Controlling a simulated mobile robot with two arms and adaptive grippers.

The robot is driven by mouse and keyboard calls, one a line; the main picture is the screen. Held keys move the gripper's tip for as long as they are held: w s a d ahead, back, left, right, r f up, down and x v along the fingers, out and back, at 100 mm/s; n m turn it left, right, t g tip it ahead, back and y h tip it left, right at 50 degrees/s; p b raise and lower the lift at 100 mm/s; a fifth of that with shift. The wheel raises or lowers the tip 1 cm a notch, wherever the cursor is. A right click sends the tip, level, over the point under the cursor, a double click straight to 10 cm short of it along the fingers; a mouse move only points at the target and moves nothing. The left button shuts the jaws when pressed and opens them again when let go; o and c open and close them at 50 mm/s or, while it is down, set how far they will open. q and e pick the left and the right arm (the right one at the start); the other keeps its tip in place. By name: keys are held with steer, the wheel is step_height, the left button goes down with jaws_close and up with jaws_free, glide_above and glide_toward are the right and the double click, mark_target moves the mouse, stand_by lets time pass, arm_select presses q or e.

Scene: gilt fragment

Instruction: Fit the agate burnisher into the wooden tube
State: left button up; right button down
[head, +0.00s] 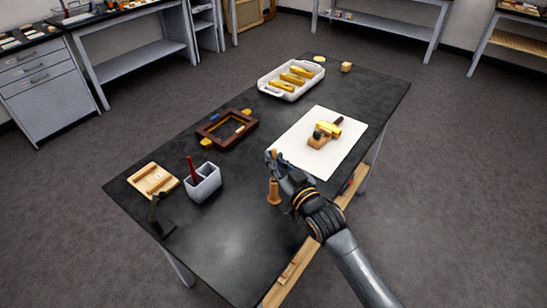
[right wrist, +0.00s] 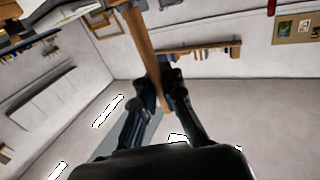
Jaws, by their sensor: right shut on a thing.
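My right gripper (head: 273,163) is over the front part of the black table and shut on a slim, upright wood-coloured rod, which I take for the agate burnisher (head: 273,154). The rod's top sticks up above the fingers. In the right wrist view the burnisher (right wrist: 147,50) runs between the two fingers. An upright orange-brown wooden piece with a wider foot, which looks like the wooden tube (head: 274,190), stands on the table directly below the fingers. The fingers hide where rod and tube meet, so I cannot tell whether one is inside the other. My left gripper is not in view.
A white sheet (head: 290,142) with a wooden block and gold piece lies right of the gripper. A white tray (head: 270,91) stands behind, a dark frame (head: 204,130) to the left. A grey cup (head: 203,187) holds a red stick.

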steer(key=c, duration=1.4)
jaws_free()
steer(key=shift+c, duration=0.2)
steer(key=shift+r+p, duration=0.35)
steer(key=shift+r, duration=0.2)
steer(key=b+v, duration=0.2)
steer(key=v, duration=1)
